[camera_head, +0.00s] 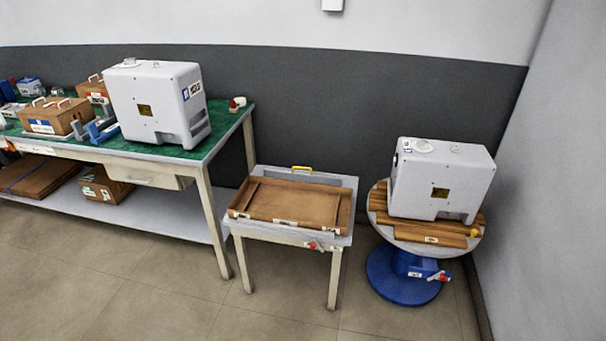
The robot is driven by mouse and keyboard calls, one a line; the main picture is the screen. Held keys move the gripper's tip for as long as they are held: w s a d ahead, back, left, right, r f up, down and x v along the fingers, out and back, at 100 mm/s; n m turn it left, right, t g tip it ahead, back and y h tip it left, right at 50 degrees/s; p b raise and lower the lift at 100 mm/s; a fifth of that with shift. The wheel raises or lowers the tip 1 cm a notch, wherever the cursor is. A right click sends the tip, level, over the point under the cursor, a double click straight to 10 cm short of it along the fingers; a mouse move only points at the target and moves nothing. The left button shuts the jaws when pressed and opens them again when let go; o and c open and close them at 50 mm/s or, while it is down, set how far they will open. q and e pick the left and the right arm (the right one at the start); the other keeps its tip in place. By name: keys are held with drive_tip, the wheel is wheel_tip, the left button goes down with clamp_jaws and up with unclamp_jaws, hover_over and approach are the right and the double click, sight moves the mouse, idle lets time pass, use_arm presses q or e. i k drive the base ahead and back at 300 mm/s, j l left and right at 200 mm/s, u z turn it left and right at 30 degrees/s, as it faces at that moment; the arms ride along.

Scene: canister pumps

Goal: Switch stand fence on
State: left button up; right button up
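Neither of my grippers is in the head view. Two stands are in view, and I cannot tell which one the task calls the stand. The low grey table (346,202) in the middle carries a shallow wooden tray (290,203). A red lever (313,245) is on its front edge and a yellow handle (301,168) at its back. The round stand (385,232) at right has a blue base (392,287), wooden slats and a white machine (438,180) on top. A red-tipped lever (440,276) sits low on its front. The on or off state of either is unclear.
A green-topped workbench (226,118) at left holds a large white machine (150,100) and wooden boxes (58,113). A lower shelf (165,210) holds more boxes. Walls close off the back and right. The floor in front is clear.

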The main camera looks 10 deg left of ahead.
sight(326, 180)
drive_tip(key=i+j+z, duration=0.5)
drive_tip(key=i+j, duration=0.95)
drive_tip(key=i, duration=0.15)
